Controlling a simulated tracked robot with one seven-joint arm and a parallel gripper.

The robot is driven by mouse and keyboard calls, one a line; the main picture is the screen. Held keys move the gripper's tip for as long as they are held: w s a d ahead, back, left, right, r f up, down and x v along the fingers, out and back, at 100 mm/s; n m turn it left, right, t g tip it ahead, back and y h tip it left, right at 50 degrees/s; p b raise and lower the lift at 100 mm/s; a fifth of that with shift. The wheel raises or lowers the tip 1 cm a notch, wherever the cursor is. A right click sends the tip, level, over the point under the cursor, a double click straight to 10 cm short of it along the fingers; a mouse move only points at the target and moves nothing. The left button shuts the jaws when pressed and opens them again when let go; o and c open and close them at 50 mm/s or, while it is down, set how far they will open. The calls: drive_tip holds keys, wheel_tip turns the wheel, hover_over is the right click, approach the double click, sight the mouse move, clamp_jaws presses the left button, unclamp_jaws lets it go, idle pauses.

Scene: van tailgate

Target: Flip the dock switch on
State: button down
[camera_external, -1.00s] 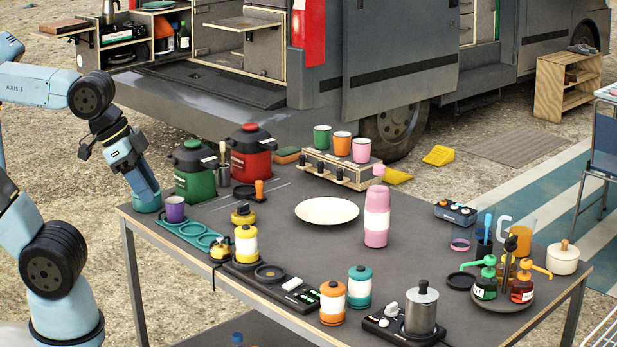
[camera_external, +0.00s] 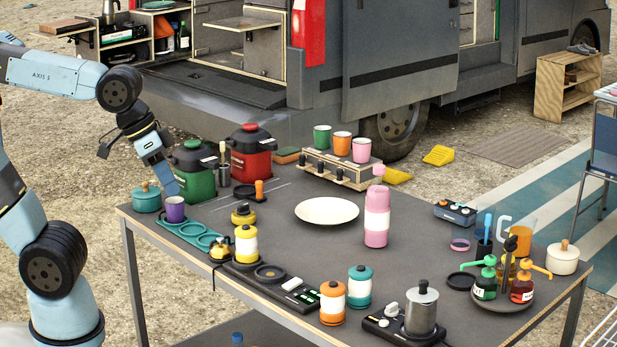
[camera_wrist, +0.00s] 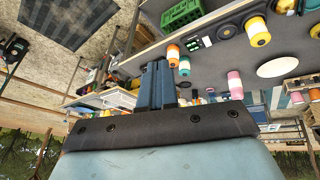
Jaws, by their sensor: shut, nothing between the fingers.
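The black lantern dock (camera_external: 270,273) lies along the table's front left edge, with round pads and a yellow lantern (camera_external: 246,244) on it. A white switch (camera_external: 292,284) sits near its right end, beside a small panel with green lights (camera_external: 308,296). I cannot tell which way the switch is tipped. My gripper (camera_external: 176,191) is shut and empty, pointing down just above and behind the purple mug (camera_external: 174,210), well left of the switch. I cannot tell if it touches the mug. My shut fingers (camera_wrist: 157,70) also show in the wrist view.
Orange (camera_external: 333,303) and teal (camera_external: 360,287) lanterns stand right of the dock. A teal tray (camera_external: 194,234) bears the mug. Green (camera_external: 195,171) and red (camera_external: 251,155) canisters stand behind. A plate (camera_external: 327,211) and pink bottle (camera_external: 377,218) stand mid-table, with free room around the plate.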

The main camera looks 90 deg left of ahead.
drive_tip(key=w+a+f+n, duration=0.2)
drive_tip(key=w+a+n, duration=0.1)
drive_tip(key=w+n, duration=0.3)
drive_tip(key=n+g+y, duration=0.1)
drive_tip(key=n+g, duration=0.3)
drive_tip(key=n, duration=1.3)
hover_over(297, 280)
drive_tip(key=s+d, duration=0.2)
wheel_tip(297, 280, down, 13)
drive_tip(key=shift+w+a+f, duration=0.15)
drive_tip(key=shift+w+f, duration=0.05)
drive_tip(key=shift+f, duration=0.05)
drive_tip(key=f, duration=0.4)
drive_tip(key=w+a+f, duration=0.1)
drive_tip(key=f, duration=0.8)
drive_tip(key=shift+w+a+f, duration=0.15)
drive_tip(key=shift+a+f, duration=0.05)
drive_tip(key=shift+f, duration=0.2)
